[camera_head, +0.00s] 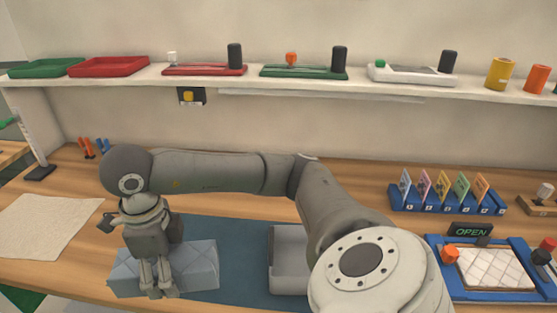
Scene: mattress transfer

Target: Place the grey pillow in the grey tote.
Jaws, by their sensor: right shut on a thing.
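The grey pillow (203,265), a pale grey-blue padded block with a quilted surface, lies at the left end of a dark blue mat. My right gripper (163,292) points down at it and is shut on the pillow, with the fingers at its front side. The gripper hides part of the pillow's middle. The grey tote (287,273) stands to the right of the pillow, apart from it. My right arm hides the tote's right part, and I cannot see into it fully. My left gripper is not in view.
A blue mat (245,240) lies between pillow and tote. A beige cloth (45,225) lies at left. At right are a blue card rack (447,203) and a blue frame with a quilted white pad (495,268). A shelf (210,82) with trays and levers runs above.

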